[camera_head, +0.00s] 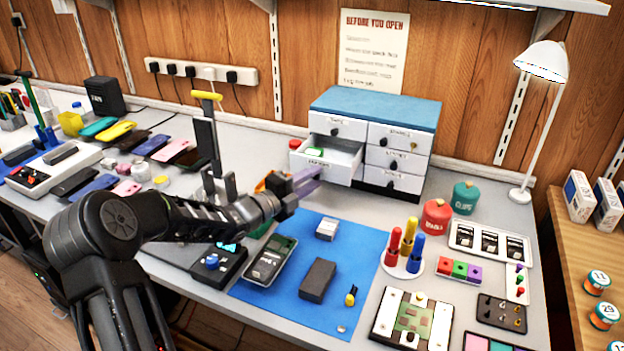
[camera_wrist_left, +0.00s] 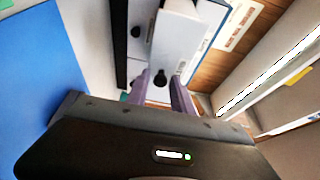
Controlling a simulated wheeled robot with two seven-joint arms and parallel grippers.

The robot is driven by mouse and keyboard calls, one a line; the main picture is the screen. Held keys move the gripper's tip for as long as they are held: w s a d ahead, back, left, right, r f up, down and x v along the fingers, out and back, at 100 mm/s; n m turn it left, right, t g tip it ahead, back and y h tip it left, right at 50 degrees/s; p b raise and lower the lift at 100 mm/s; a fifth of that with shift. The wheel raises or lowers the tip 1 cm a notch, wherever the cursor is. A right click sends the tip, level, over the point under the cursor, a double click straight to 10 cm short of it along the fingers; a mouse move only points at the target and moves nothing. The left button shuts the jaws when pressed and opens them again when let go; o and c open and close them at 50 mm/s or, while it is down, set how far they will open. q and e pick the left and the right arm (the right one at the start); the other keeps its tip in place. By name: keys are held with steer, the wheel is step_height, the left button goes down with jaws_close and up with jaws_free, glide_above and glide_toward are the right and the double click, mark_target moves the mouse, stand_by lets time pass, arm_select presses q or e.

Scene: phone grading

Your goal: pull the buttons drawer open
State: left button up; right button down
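The drawer cabinet (camera_head: 375,104) has a blue top and white drawers with dark knobs. One left-column drawer (camera_head: 342,172), under the closed top one, stands pulled out, with a small green item inside. Its label is too small to read surely. My left gripper (camera_head: 308,182) is in front of this drawer, low by its front. In the left wrist view, the two purple fingers (camera_wrist_left: 160,88) are apart, with a dark knob (camera_wrist_left: 158,78) of a white drawer front (camera_wrist_left: 177,38) showing between their tips. I see no clear contact with the knob. My right gripper is out of view.
A blue mat (camera_head: 348,239) with a phone and dark blocks lies below the gripper. A red jar (camera_head: 436,217) and a green jar (camera_head: 465,197) stand right of the cabinet. A black upright stand with a yellow top (camera_head: 207,96) rises behind my left arm.

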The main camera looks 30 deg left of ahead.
arm_select(q)
steer(key=shift+o, duration=1)
steer(key=v, duration=0.7)
steer(key=shift+s+b, duration=0.3)
steer(key=shift+s, duration=0.05)
steer(key=shift+a, duration=0.1)
